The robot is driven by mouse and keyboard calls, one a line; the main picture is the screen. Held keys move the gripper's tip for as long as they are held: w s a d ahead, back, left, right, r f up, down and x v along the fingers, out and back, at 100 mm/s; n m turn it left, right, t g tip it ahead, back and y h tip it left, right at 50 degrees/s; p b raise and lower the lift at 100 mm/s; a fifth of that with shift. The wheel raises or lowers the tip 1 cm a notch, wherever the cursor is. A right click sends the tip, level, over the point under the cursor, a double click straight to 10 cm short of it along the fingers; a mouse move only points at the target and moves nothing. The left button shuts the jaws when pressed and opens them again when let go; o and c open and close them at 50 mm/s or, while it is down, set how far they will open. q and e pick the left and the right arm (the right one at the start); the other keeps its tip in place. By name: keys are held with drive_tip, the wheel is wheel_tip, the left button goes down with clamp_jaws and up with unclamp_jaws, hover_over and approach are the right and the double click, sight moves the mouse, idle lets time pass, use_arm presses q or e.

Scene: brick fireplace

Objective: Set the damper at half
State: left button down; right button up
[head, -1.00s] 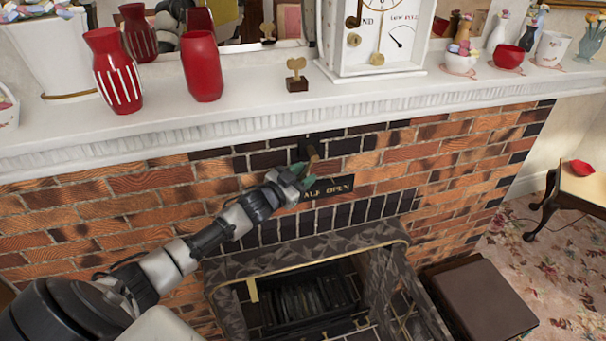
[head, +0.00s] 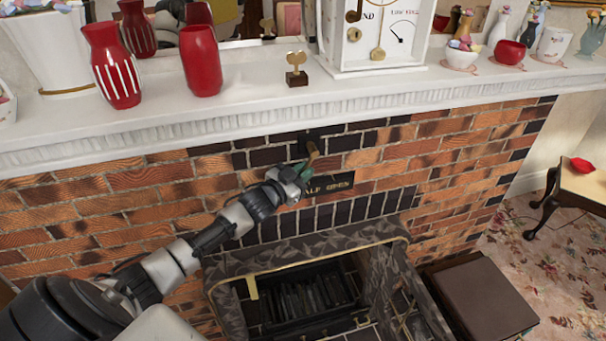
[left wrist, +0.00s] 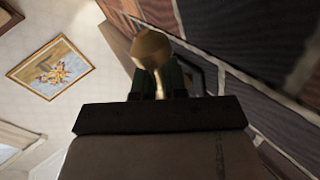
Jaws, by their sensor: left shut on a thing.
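The damper handle (head: 313,149) is a short brass-coloured lever on a dark mount in the brick, just under the mantel. My left gripper (head: 301,172) is shut on its lower end. In the left wrist view the rounded brass knob (left wrist: 151,46) stands between the dark green fingers (left wrist: 160,82), with its stem running down between them. A dark plate (head: 328,187) with gold letters is fixed below the handle. It reads "ALF OPEN", its left end hidden by my gripper. My right gripper is not in view.
The white mantel (head: 250,109) overhangs above, with red vases (head: 201,62), a brass key on a block (head: 296,68) and a white clock (head: 372,40). The firebox (head: 303,297) and its patterned surround (head: 300,252) lie below. A brown box (head: 478,295) stands at right.

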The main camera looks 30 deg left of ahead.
use_arm(q)
drive_tip(key=n+t+b, duration=0.1)
drive_tip(key=b, duration=0.2)
drive_tip(key=w+d+n+t+b, duration=0.1)
drive_tip(key=t+b, duration=0.1)
drive_tip(key=b, duration=0.1)
drive_tip(key=w+n+t+b, duration=0.1)
drive_tip(key=b, duration=0.3)
drive_tip(key=shift+d+f+n+t, duration=0.3)
drive_tip(key=shift+d+f+t, duration=0.05)
drive_tip(key=shift+d+t, duration=0.05)
drive_tip(key=shift+w, duration=0.1)
drive_tip(key=c, duration=1.2)
unclamp_jaws()
drive_tip(key=shift+o, duration=0.2)
drive_tip(key=b+v, duration=0.1)
drive_tip(key=v, duration=1)
drive_tip(key=shift+d, duration=0.15)
